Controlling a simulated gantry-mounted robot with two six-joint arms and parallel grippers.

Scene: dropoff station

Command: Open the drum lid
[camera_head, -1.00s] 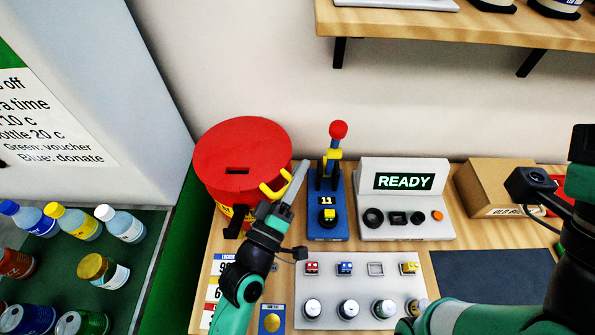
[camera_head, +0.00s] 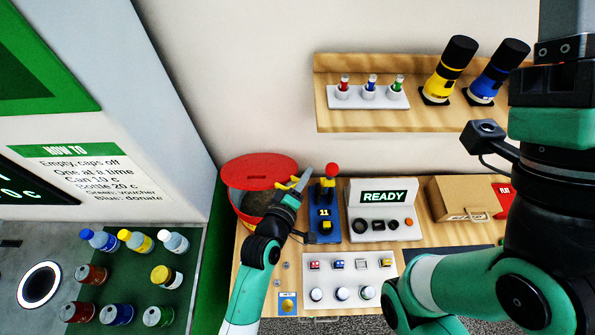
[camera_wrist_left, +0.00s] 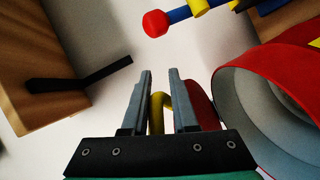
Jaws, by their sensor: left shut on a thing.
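The round red drum lid (camera_head: 258,168), with a dark slot, is raised at a tilt over the drum. The red drum (camera_head: 240,210) stands at the back left of the wooden table, and its grey inside shows below the lid. My left gripper (camera_head: 301,180) is at the drum's right side, shut on the lid's yellow handle (camera_head: 286,185). In the left wrist view the handle (camera_wrist_left: 157,115) is between the two fingers, and the drum's open rim (camera_wrist_left: 235,85) shows at right.
The blue lever stand (camera_head: 326,220) with a red knob is close to the right of my left gripper. A READY console (camera_head: 384,222), a cardboard box (camera_head: 455,198) and a grey button panel (camera_head: 345,283) are farther right. A shelf (camera_head: 400,115) hangs above.

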